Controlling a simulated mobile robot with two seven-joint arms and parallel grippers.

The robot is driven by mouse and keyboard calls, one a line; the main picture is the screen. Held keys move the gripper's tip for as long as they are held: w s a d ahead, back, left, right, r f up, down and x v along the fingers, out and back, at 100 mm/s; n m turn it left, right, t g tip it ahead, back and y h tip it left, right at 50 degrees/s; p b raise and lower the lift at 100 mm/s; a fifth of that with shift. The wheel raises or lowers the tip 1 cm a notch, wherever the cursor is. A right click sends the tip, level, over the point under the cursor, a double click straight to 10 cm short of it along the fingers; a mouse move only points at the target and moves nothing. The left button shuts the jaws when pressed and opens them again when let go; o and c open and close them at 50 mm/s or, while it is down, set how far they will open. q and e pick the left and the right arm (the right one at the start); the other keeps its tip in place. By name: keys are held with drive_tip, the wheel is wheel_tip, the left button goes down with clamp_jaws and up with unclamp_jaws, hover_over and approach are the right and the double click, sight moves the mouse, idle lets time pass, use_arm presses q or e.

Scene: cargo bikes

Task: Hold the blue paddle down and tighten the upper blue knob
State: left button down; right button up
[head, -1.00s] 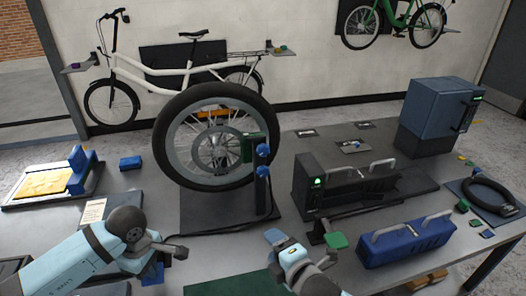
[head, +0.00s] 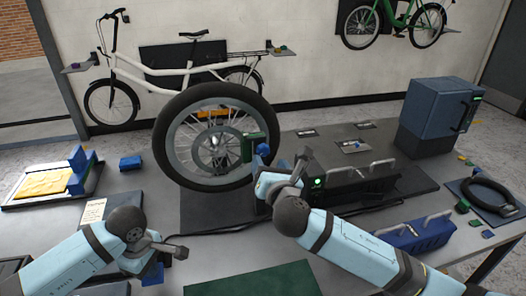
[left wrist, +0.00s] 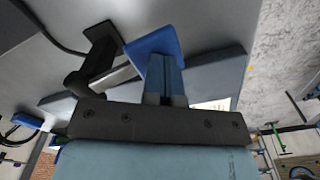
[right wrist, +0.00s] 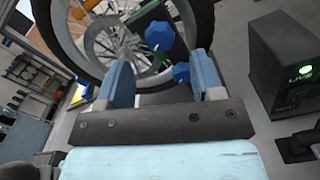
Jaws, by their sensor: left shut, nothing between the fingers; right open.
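The blue paddle (head: 152,274) is at the table's front left, partly covered by my left arm. In the left wrist view, the flat blue paddle (left wrist: 153,44) lies right at the tips of my left gripper (left wrist: 163,62). That gripper is shut with nothing between its fingers; whether it presses on the paddle I cannot tell. The upper blue knob (head: 263,150) is on the post beside the wheel; it also shows in the right wrist view (right wrist: 159,36). My right gripper (right wrist: 163,72) is open and short of the knobs. The lower blue knob (right wrist: 181,72) is near its right finger.
The large wheel (head: 166,125) stands directly behind and left of the knobs. A dark unit with a green light (right wrist: 305,70) stands close on the right. A blue case with handles (head: 425,235) is at the right, and a green mat (head: 255,281) lies in front.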

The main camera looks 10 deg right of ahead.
sight(264, 153)
drive_tip(key=w, duration=0.6)
drive_tip(key=shift+w, duration=0.3)
drive_tip(key=c, duration=0.9)
